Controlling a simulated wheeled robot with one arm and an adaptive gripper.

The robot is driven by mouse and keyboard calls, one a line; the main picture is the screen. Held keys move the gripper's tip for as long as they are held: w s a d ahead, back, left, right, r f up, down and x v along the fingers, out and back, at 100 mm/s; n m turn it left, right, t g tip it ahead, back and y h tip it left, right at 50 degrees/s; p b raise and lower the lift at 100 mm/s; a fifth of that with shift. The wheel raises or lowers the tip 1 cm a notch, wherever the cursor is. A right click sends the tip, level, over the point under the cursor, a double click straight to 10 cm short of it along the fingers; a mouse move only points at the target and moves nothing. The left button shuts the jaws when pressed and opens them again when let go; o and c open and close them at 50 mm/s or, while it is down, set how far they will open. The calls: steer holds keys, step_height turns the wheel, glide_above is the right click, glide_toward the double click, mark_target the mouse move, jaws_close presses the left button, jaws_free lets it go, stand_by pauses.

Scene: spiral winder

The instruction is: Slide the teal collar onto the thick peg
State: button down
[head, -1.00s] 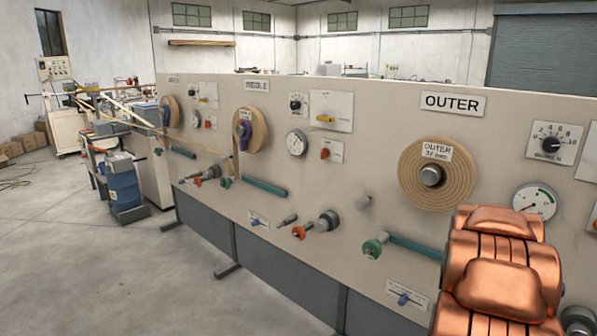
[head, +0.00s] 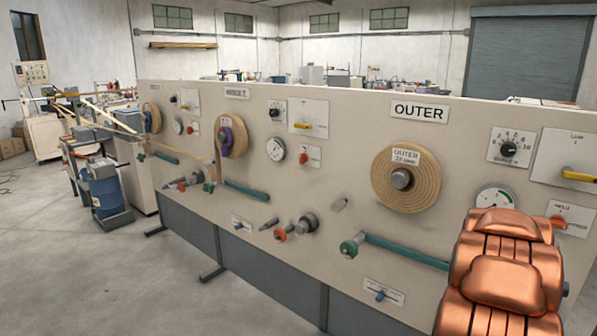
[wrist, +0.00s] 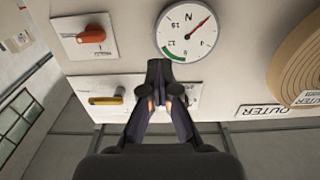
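A teal-green collar-like ring (head: 349,249) with a grey tip sits at the left end of a teal bar (head: 405,252) on the panel's lower right. A thick grey peg (head: 308,222) sticks out left of it, with an orange ring (head: 281,234) on a thinner part near it. Small green parts also show at the middle station, too small to tell apart. My gripper (wrist: 159,70) shows only in the wrist view. Neither teal ring nor thick peg shows there.
The long beige panel (head: 330,130) carries a coiled disc (head: 407,178), a round gauge (head: 497,197) and several knobs and levers. The gauge also shows upside down in the wrist view (wrist: 187,28). My copper arm covers the lower right. Open floor (head: 150,285) lies at front left.

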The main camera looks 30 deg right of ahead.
steer(key=shift+w+a+f, duration=0.1)
steer(key=shift+w+a, duration=0.05)
steer(key=shift+w, duration=0.3)
steer(key=shift+s, duration=0.15)
